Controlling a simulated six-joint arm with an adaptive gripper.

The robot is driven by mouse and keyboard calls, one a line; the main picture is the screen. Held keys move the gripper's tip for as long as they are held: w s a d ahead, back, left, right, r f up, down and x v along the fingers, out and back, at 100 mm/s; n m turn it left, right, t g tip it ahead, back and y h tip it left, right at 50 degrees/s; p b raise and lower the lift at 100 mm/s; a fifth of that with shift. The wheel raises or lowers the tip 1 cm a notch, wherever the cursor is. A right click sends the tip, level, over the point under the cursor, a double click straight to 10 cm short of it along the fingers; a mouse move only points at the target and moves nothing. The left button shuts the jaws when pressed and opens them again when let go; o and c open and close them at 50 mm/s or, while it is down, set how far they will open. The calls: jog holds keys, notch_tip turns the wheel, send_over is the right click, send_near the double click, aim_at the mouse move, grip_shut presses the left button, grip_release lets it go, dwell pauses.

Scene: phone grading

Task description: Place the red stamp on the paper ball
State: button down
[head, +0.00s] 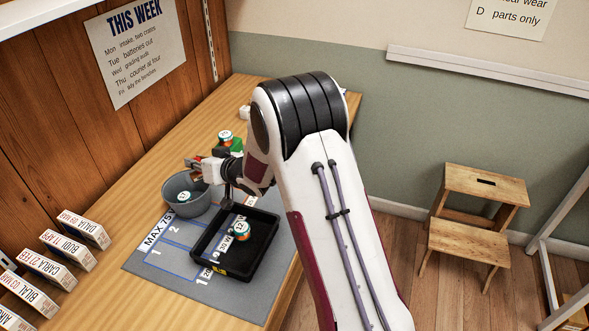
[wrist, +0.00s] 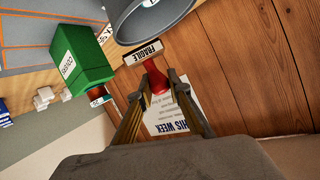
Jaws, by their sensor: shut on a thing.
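The stamp is held in the air. A small white lumpy thing, likely the paper ball (head: 244,112), lies on the bench beyond the green box, apart from the stamp. It also shows at the left of the wrist view (wrist: 43,98). My arm hides part of the bench around it.
The green box (head: 237,142) labelled COVERS (wrist: 92,58) stands between the bucket and the white thing. A round labelled item lies in the bucket and another in the black tray (head: 264,222). Several white boxes (head: 87,231) line the left. A wooden wall (head: 65,130) backs the bench.

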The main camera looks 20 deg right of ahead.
jog(key=d+r+m+h, duration=0.1)
jog(key=d+r, duration=0.2)
jog(key=d, duration=2.6)
jog(key=shift+s+d+m+t+h, duration=0.25)
jog(key=shift+s+m+t+h, duration=0.05)
jog(key=shift+s+m+h, duration=0.15)
jog(key=shift+f, duration=3.15)
jog(key=shift+f, duration=1.85)
jog(key=shift+f, duration=0.15)
